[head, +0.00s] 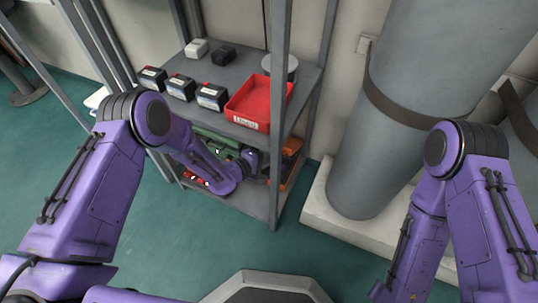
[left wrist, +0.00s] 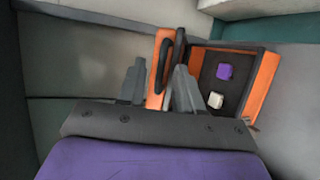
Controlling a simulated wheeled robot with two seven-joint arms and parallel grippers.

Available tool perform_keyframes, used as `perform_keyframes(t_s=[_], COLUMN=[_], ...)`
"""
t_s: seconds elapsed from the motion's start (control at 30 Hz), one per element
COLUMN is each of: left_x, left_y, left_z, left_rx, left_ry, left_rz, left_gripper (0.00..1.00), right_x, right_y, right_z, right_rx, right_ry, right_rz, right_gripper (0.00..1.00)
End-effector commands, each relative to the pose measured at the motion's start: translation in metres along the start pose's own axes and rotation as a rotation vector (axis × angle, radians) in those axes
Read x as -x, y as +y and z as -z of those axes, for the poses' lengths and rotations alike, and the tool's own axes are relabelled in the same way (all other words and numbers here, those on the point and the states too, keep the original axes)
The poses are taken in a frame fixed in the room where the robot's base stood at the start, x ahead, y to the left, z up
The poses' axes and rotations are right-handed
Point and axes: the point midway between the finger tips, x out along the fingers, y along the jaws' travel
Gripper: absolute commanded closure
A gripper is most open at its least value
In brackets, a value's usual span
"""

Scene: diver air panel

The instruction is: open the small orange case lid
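The small orange case (left wrist: 266,82) is on the lower shelf, in the right half of the left wrist view. Its dark interior shows, with a purple item (left wrist: 225,71) and a white item (left wrist: 215,100) inside. The orange lid (left wrist: 157,68), with a dark handle, stands raised at the case's left side. My left gripper (left wrist: 158,88) has its fingers apart, with the lid between or just beyond them; contact cannot be told. In the head view part of the case (head: 290,148) shows behind the shelf post, and the left gripper is mostly hidden. My right gripper is out of view.
The top shelf holds a red bin (head: 258,102), several dark boxes (head: 181,87) and a grey round item (head: 279,66). A green item (head: 215,142) lies on the lower shelf. A shelf post (head: 279,120) stands close to my left arm. A large grey cylinder (head: 415,90) stands right.

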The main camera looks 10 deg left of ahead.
Motion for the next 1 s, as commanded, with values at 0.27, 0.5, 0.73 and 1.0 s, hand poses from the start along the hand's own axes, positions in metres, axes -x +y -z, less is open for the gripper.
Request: perform_keyframes(t_s=[0.27, 0.5, 0.73, 1.0], left_x=[0.039, 0.091, 0.106, 0.11], left_y=[0.005, 0.003, 0.0, -0.007], left_z=[0.0, 0.001, 0.0, -0.001], left_rx=[0.003, 0.003, 0.001, -0.011], left_ry=[0.002, 0.003, 0.001, 0.022], left_rz=[0.002, 0.001, 0.0, 0.023], left_gripper=[0.65, 0.65, 0.65, 0.98], right_x=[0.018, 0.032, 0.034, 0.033], right_y=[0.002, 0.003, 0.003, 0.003], right_z=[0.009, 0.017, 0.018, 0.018], right_rx=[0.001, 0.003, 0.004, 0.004], right_ry=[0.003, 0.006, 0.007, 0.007], right_rz=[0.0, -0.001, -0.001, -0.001], right_gripper=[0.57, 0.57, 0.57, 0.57])
